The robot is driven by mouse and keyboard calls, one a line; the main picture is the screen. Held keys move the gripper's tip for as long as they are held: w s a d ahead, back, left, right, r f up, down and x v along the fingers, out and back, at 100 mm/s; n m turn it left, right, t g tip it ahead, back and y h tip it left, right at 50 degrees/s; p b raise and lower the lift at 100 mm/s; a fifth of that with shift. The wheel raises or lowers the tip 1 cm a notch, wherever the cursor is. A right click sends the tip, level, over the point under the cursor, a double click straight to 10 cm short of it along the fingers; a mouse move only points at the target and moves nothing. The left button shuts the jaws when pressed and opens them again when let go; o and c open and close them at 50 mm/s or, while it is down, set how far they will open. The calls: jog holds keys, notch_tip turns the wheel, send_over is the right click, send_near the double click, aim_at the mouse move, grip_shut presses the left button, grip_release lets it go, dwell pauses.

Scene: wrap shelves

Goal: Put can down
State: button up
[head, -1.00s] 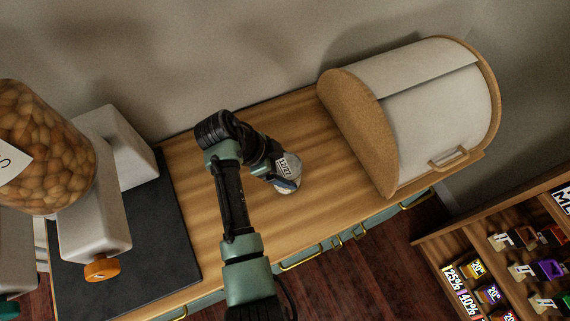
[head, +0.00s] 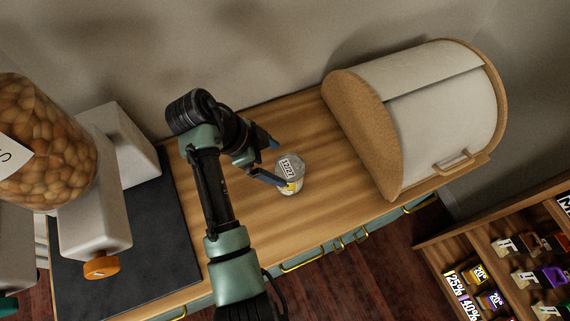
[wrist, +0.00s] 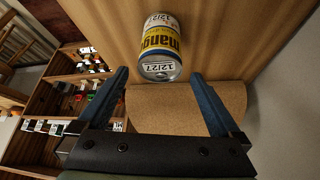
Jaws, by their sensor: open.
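The can (head: 290,174) stands on the wooden counter, with a silver lid marked 12/27. In the wrist view the can (wrist: 161,46) shows a yellow and white label reading "mango" and lies beyond the fingertips. My gripper (head: 270,160) is open, its two blue fingers just left of the can in the head view. In the wrist view my gripper (wrist: 159,75) has a wide empty gap between its fingers. The fingers look clear of the can.
A bread box (head: 440,110) with a cork side stands right of the can on the wooden counter (head: 230,190). A nut dispenser (head: 95,215) stands on a black mat (head: 165,240) at left. A product shelf (head: 440,255) is at lower right.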

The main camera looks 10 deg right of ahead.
jog(key=p+v, duration=0.1)
jog(key=v, duration=0.4)
jog(key=shift+a+r, duration=0.15)
jog(key=shift+r, duration=0.2)
jog(key=shift+w, duration=0.1)
